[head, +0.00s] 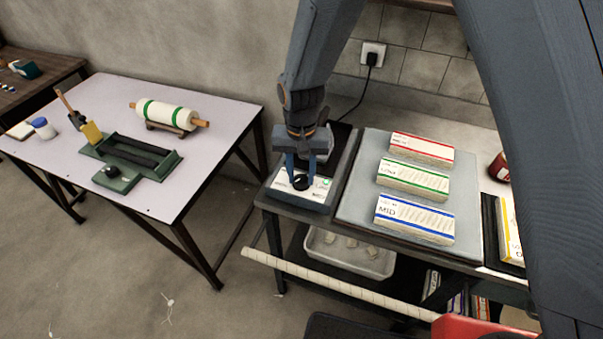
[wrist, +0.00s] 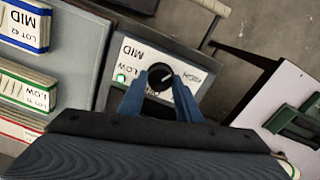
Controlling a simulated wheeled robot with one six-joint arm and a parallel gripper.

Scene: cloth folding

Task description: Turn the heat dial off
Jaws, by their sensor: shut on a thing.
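The heat dial (wrist: 160,76) is a round black knob with a white pointer line on a pale control panel (wrist: 138,58). In the head view my gripper (head: 301,180) points down onto the same dial (head: 301,182), at the front of the heating unit. The wrist view shows the pointer line lying at a slant. A small light spot (wrist: 121,78) sits beside the dial.
A grey board (head: 362,190) to the right holds red, green and blue striped stacks (head: 414,218). A white tray (head: 349,255) stands on the shelf below. A pale table (head: 215,120) with a roll (head: 168,113) and a green fixture (head: 124,162) stands at left, across a floor gap.

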